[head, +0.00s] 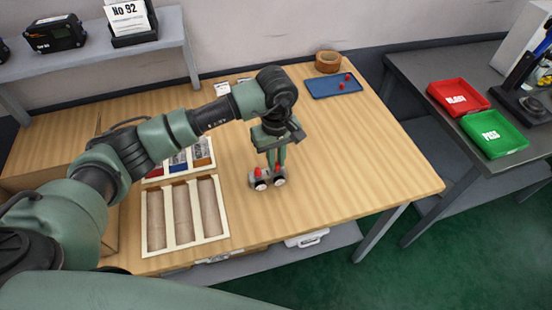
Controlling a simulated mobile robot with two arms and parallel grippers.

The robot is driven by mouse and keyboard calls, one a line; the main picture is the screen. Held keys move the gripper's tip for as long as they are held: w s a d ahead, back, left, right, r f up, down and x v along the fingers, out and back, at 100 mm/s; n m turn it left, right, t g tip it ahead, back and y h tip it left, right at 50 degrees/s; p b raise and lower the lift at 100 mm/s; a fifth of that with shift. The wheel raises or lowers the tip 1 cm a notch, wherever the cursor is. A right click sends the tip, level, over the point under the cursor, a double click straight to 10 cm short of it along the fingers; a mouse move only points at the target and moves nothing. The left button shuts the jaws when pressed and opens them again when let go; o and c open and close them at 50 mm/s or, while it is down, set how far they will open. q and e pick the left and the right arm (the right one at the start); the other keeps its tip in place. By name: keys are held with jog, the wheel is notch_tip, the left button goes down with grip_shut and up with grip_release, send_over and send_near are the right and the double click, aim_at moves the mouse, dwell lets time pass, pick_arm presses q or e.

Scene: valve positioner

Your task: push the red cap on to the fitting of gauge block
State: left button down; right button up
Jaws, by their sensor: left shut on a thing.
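The gauge block (267,181) is a small grey body with round dark-and-white gauges on its front, on the wooden table right of the trays. A red cap (258,172) shows at the top left of the block; whether it is seated on the fitting is too small to tell. My left gripper (276,165) points down over the block, with its fingers shut at its top right. The fingertips and exactly what they grip are partly hidden. My right gripper is not in view.
A blue tray (334,86) with small red caps lies at the back, near a round wooden container (328,62). A three-slot tray (185,214) is left of the block. A red bin (459,97) and a green bin (493,134) sit on the side table. The table's right part is clear.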

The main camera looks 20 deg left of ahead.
pick_arm(q)
jog(key=shift+f, duration=0.15)
jog(key=c, duration=1.3)
grip_release()
jog(key=shift+c, duration=0.2)
